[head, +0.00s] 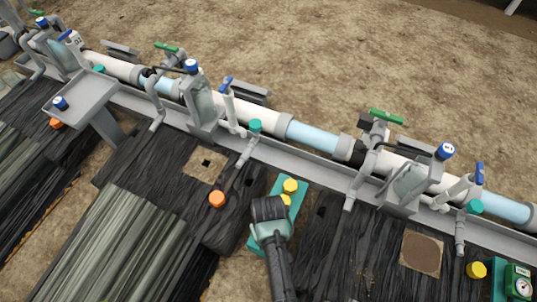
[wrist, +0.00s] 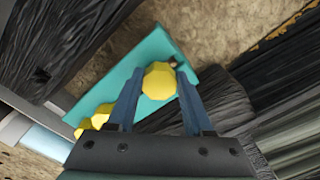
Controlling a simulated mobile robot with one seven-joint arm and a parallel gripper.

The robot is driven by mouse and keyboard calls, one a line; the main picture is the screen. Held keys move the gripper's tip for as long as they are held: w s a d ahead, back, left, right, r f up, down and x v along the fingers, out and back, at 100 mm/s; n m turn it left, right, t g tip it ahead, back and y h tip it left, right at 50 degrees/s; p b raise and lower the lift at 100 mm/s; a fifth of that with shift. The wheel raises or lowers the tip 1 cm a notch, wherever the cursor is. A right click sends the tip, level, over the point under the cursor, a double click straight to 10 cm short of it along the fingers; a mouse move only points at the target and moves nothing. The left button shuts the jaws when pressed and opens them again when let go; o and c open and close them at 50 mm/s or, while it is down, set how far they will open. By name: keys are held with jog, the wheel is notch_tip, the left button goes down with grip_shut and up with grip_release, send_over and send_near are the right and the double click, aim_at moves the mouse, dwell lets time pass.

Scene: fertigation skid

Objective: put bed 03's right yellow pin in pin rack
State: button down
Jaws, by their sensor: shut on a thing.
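My gripper (head: 270,230) is over the near end of the teal pin rack (head: 278,188) in the head view, where its fingertips are hidden. In the wrist view, my gripper (wrist: 159,76) is shut on a yellow pin (wrist: 158,86), with one blue finger on each side. That pin is over one end of the teal rack (wrist: 150,50); I cannot tell whether it is seated or above. Two other yellow pins (wrist: 102,112) stand at the rack's other end, and they also show in the head view (head: 290,186). One more yellow pin (head: 476,269) is at the far right.
A grey rail with white and blue pipe (head: 315,137), valves and uprights runs behind the rack. Black-covered beds (head: 335,240) lie on both sides. An orange knob (head: 217,199) is left of my gripper. A green gauge box (head: 518,284) stands at lower right.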

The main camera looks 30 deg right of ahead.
jog(key=shift+f, duration=0.3)
jog(key=shift+c, duration=1.1)
grip_release()
notch_tip(320, 180, up, 8)
jog(key=p, duration=0.9)
